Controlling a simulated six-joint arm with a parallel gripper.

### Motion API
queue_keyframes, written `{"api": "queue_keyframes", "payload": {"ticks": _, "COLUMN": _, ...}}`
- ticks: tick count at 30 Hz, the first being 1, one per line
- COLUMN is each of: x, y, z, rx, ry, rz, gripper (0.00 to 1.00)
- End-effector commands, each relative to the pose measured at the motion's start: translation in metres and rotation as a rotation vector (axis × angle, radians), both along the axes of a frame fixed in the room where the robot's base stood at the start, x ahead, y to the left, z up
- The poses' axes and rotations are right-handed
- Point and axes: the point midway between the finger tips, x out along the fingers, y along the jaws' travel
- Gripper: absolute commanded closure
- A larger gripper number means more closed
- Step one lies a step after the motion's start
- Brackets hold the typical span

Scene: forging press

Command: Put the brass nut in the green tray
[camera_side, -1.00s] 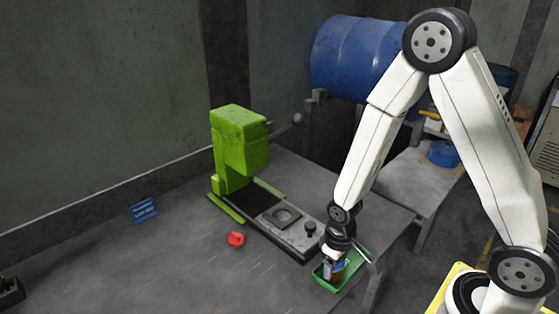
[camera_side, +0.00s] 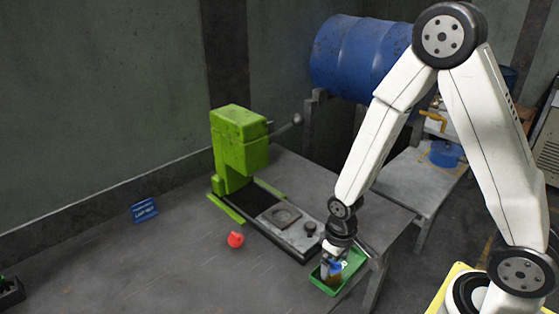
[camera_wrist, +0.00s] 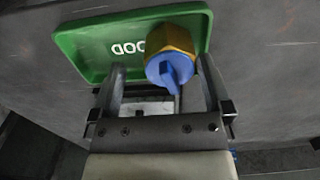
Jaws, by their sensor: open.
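The brass nut (camera_wrist: 170,40), with a blue fitting on its end, lies in the green tray (camera_wrist: 85,50), beside the white lettering. In the side view the brass nut (camera_side: 333,278) shows small and brownish inside the green tray (camera_side: 350,278), at the table's front right corner. My gripper (camera_wrist: 161,66) is open, with its fingers pointing into the tray. The nut and its blue fitting are between the fingers, nearer the right one; I cannot tell if they touch. In the side view my gripper (camera_side: 333,257) is just above the nut and hides part of the tray.
A green press (camera_side: 240,150) with a dark bed and a black knob (camera_side: 310,228) stands left of the tray. A red object (camera_side: 235,239) and a blue sign (camera_side: 144,209) are on the table. A blue drum (camera_side: 355,55) is behind.

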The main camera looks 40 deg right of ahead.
Motion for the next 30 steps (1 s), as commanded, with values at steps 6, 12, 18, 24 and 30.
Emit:
{"api": "queue_keyframes", "payload": {"ticks": 6, "x": 0.001, "y": 0.0, "z": 0.021, "rx": 0.0, "ry": -0.003, "rz": 0.0, "gripper": 0.0}}
{"api": "queue_keyframes", "payload": {"ticks": 12, "x": 0.0, "y": 0.0, "z": 0.04, "rx": 0.0, "ry": -0.002, "rz": 0.0, "gripper": 0.0}}
{"api": "queue_keyframes", "payload": {"ticks": 18, "x": 0.0, "y": 0.0, "z": 0.061, "rx": 0.0, "ry": -0.003, "rz": 0.0, "gripper": 0.0}}
{"api": "queue_keyframes", "payload": {"ticks": 24, "x": 0.0, "y": 0.0, "z": 0.082, "rx": 0.0, "ry": -0.004, "rz": 0.0, "gripper": 0.0}}
{"api": "queue_keyframes", "payload": {"ticks": 30, "x": 0.0, "y": 0.0, "z": 0.099, "rx": 0.0, "ry": -0.003, "rz": 0.0, "gripper": 0.0}}
